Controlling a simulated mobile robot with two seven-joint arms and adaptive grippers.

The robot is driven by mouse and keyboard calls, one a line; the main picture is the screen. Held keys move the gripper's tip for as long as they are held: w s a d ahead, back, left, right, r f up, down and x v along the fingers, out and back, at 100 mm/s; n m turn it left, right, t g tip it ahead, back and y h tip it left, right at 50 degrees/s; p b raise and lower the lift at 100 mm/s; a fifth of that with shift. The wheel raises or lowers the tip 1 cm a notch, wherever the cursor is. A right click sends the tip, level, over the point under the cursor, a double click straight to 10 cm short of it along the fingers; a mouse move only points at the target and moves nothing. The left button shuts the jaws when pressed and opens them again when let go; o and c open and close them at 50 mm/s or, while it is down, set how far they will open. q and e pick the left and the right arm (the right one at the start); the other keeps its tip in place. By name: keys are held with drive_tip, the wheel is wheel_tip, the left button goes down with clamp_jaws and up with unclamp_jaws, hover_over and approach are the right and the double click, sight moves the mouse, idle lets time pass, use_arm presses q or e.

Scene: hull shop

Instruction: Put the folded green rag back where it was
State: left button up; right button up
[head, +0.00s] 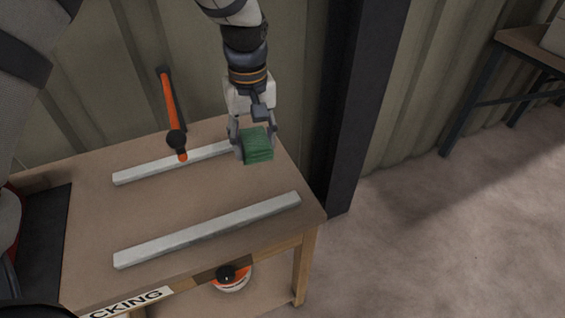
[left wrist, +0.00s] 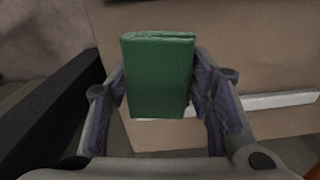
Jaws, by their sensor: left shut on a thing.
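The folded green rag (head: 257,147) is between the fingers of my left gripper (head: 254,143), over the right back part of the wooden table (head: 190,205). In the left wrist view the rag (left wrist: 158,78) fills the space between both fingers of the left gripper (left wrist: 160,95), which is shut on it. Whether the rag touches the table or hangs just above it I cannot tell. My right gripper is not in view.
Two pale bars (head: 210,229) lie across the table, the rear one (head: 170,165) near the rag. An orange-handled hammer (head: 171,112) stands at the back. A dark post (head: 362,110) rises right of the table. An orange-and-white container (head: 232,281) sits on the lower shelf.

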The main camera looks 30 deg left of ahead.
sight(255, 177)
use_arm(q)
drive_tip(key=shift+w+a+f+n, duration=0.45)
drive_tip(key=shift+a+f+n, duration=0.15)
drive_tip(key=shift+a+f, duration=0.2)
wheel_tip(255, 177, down, 9)
drive_tip(key=shift+r+b, duration=0.2)
drive_tip(key=shift+b, duration=0.25)
drive_tip(key=shift+w+r, duration=0.1)
drive_tip(key=o, duration=1.1)
drive_tip(key=shift+o, duration=0.2)
wheel_tip(255, 177, up, 12)
drive_tip(key=shift+r+p, duration=0.1)
drive_tip(key=shift+p, duration=0.45)
